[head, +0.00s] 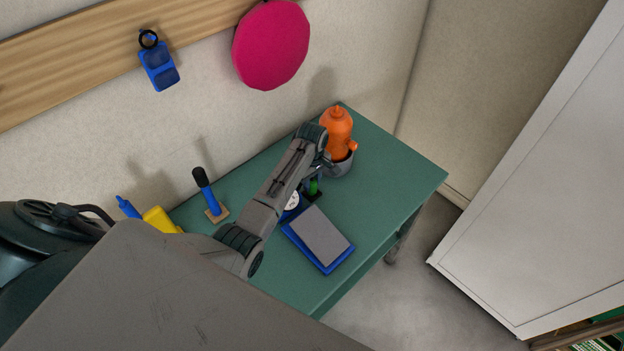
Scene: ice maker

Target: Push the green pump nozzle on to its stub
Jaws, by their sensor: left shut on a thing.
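My left arm reaches over the green table (385,185), and my left gripper (316,176) points down near the table's middle. The small green nozzle (314,187) shows at its fingertips, just above or at a small dark base (313,197). The gripper is shut on the green nozzle. The stub is hidden or too small to make out, so I cannot tell whether the nozzle touches it. My right gripper is not in view.
An orange bottle (337,124) stands in a grey cup (341,168) close behind the gripper. A blue tray with a grey pad (320,236) and a round white dial (293,201) lie in front. A blue-handled tool (208,193) stands left. The table's right side is clear.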

